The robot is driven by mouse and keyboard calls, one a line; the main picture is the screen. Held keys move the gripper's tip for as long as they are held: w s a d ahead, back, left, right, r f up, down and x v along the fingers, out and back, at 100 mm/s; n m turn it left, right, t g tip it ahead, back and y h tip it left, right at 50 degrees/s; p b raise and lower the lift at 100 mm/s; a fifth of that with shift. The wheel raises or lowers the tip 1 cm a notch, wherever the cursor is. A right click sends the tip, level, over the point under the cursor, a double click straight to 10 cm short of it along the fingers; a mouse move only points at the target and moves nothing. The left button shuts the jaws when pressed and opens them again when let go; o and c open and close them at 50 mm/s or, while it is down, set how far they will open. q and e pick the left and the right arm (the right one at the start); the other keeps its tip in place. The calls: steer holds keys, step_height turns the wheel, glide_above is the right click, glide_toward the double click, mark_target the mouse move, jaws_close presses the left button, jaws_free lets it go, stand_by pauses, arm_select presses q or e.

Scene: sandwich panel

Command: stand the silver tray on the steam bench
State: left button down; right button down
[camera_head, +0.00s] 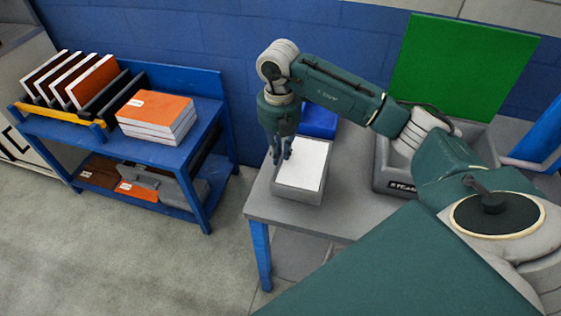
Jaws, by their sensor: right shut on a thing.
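The silver tray (296,186) is a grey box-like tray with a white sheet-like surface inside. It is level, at the left end of a grey-topped bench (345,200) with blue legs. A label starting "STEAM" marks the grey unit on this bench. My right gripper (279,158) points down and is shut on the tray's left wall. I cannot tell whether the tray's underside touches the bench top or hangs just above it. My left gripper is out of view.
A blue bin (319,122) stands behind the tray. The grey steam unit (384,172) with its raised green lid (460,70) is to the right, partly hidden by my arm. A blue cart (160,148) at left carries panels and orange-topped stacks. Floor between is clear.

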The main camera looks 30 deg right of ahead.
step_height(320, 180, down, 4)
steer(key=shift+r+p, duration=0.15)
steer(key=shift+p, duration=0.15)
steer(key=shift+f, duration=0.25)
steer(key=shift+f, duration=0.15)
steer(key=c, duration=1.7)
jaws_free()
steer(key=shift+c, duration=0.2)
